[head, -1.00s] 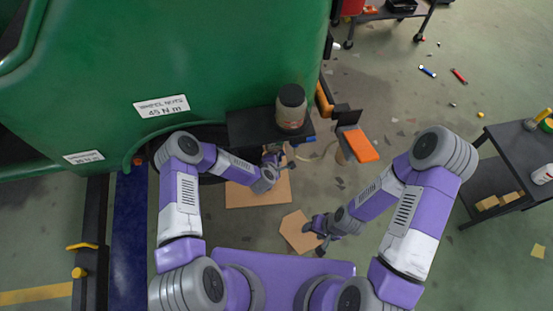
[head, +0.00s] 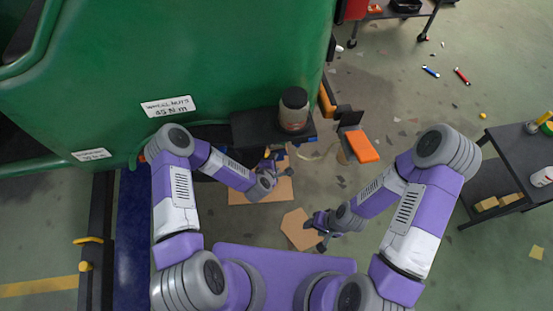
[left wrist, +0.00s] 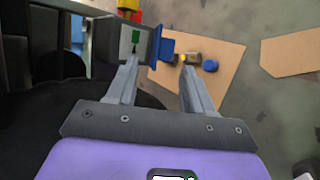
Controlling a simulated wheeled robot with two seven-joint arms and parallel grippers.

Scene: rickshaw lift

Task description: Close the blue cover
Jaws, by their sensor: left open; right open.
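The blue cover (left wrist: 166,44) shows in the left wrist view as a small blue flap at the right side of a grey box (left wrist: 138,42). It stands out from the box, and a green switch shows on the box's pale face. My left gripper (left wrist: 160,68) is open, one fingertip low in front of the box and the other to the right of the cover; I cannot tell whether either touches. In the head view my left gripper (head: 281,168) is by the dark ledge, and the cover is hard to make out. My right gripper (head: 316,228) is open and empty above the floor.
The green rickshaw body (head: 230,60) fills the upper left. A dark ledge (head: 255,128) carries a dark-topped jar (head: 294,108). An orange pad (head: 361,146) is to its right. Cardboard (head: 296,230) lies on the floor. A dark cart (head: 500,165) stands at the right.

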